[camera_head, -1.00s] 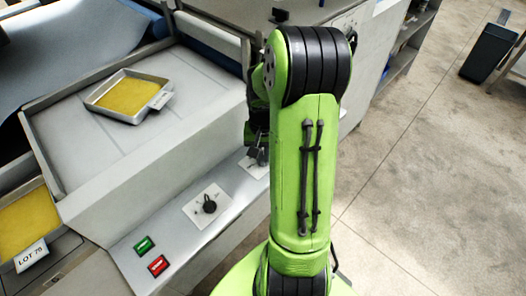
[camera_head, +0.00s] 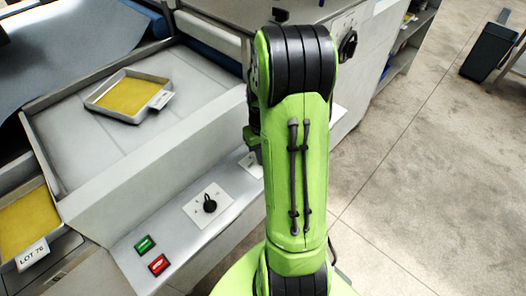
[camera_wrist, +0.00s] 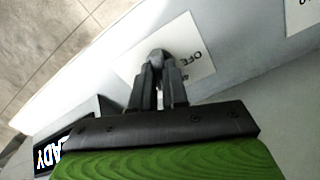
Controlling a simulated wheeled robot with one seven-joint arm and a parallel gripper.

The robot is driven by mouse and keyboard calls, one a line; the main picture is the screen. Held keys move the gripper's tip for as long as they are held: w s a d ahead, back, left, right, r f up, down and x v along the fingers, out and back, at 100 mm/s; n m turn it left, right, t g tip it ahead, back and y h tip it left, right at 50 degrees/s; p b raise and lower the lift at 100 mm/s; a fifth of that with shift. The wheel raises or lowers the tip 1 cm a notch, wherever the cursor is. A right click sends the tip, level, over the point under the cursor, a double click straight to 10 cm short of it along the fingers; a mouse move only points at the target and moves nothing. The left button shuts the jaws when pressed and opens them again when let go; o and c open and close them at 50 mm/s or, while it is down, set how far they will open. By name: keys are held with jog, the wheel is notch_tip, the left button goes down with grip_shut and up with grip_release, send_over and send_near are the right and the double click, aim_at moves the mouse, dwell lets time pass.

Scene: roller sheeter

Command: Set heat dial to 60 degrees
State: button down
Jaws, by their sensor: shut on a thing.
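In the wrist view, my gripper (camera_wrist: 158,72) has its two dark fingers closed around a dark knob (camera_wrist: 157,55). The knob sits on a white plate (camera_wrist: 190,62) with lettering that looks like "OFF", partly covered by the fingers. The knob's pointer and scale are hidden, so its setting cannot be read. In the head view, my arm hides the gripper and the knob; only part of a white plate (camera_head: 252,164) shows beside the arm. Another black dial (camera_head: 209,204) on its own white plate stands clear to the left. I cannot read which dial is for heat.
A green button (camera_head: 145,244) and a red button (camera_head: 159,264) are on the front panel. A tray with a yellow sheet (camera_head: 127,95) lies on the machine bed. A lit display (camera_wrist: 60,148) is beside the gripper. Open floor (camera_head: 420,160) lies right.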

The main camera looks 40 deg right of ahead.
jog(key=c, duration=1.1)
grip_release()
jog(key=shift+c, duration=0.2)
notch_tip(320, 180, up, 16)
jog(key=p, duration=0.3)
jog(key=shift+p, duration=0.4)
jog(key=shift+f, duration=0.1)
jog(key=s+a+r+n+t, duration=0.2)
jog(key=s+a, duration=0.3)
jog(key=a, duration=0.5)
jog(key=s+a+r+n+t, duration=0.2)
jog(key=s+a, duration=0.4)
jog(key=a, duration=0.4)
notch_tip(320, 180, up, 2)
jog(key=shift+s+r+t, duration=0.1)
jog(key=shift+s+t, duration=0.05)
jog(key=shift+t, duration=0.65)
